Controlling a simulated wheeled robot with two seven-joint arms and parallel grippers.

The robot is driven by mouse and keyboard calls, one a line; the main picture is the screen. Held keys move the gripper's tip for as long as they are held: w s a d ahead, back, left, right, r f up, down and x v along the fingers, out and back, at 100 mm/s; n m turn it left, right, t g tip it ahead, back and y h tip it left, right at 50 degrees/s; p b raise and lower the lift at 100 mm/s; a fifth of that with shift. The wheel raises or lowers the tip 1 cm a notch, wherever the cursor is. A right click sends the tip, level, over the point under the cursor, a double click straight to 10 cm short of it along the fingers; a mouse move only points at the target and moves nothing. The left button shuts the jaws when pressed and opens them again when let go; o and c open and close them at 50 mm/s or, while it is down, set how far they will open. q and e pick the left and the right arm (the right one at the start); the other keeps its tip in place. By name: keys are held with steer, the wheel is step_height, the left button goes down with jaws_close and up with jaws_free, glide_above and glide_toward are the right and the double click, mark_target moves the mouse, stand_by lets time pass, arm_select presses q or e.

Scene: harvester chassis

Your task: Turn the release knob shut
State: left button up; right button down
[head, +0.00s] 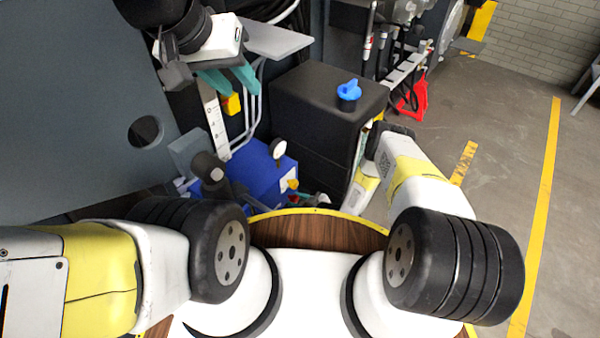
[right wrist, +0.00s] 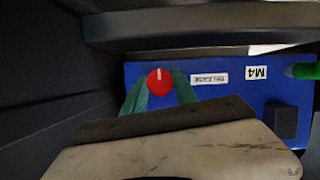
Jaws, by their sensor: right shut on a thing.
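The red release knob (right wrist: 159,82) shows in the right wrist view on a blue panel (right wrist: 235,108), next to a white label that reads RELEASE. The knob's white mark points up in that picture. My right gripper (right wrist: 159,86) has its two teal fingers on either side of the knob and is shut on it. In the head view the right arm reaches down beside the black cabinet, and its fingers and the knob are hidden there. My left gripper (head: 236,88) is at the upper left of the head view, with its teal fingers apart and nothing between them.
A black cabinet (head: 325,95) with a blue knob (head: 349,90) on top stands left of my right forearm. A blue box (head: 262,172) stands lower left of it. A green part (right wrist: 304,71) sticks out at the panel's right. Dark walls close in around the right wrist.

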steer(key=shift+w+m+g+y, duration=0.1)
steer(key=shift+m+g+y, duration=0.3)
steer(key=shift+m+g, duration=0.45)
steer(key=shift+d+m+g+y, duration=0.1)
steer(key=shift+m+g+y, duration=0.5)
steer(key=shift+m, duration=0.85)
steer(key=c, duration=1)
jaws_free()
steer(key=shift+o, duration=0.2)
steer(key=v, duration=0.7)
steer(key=shift+d, duration=0.4)
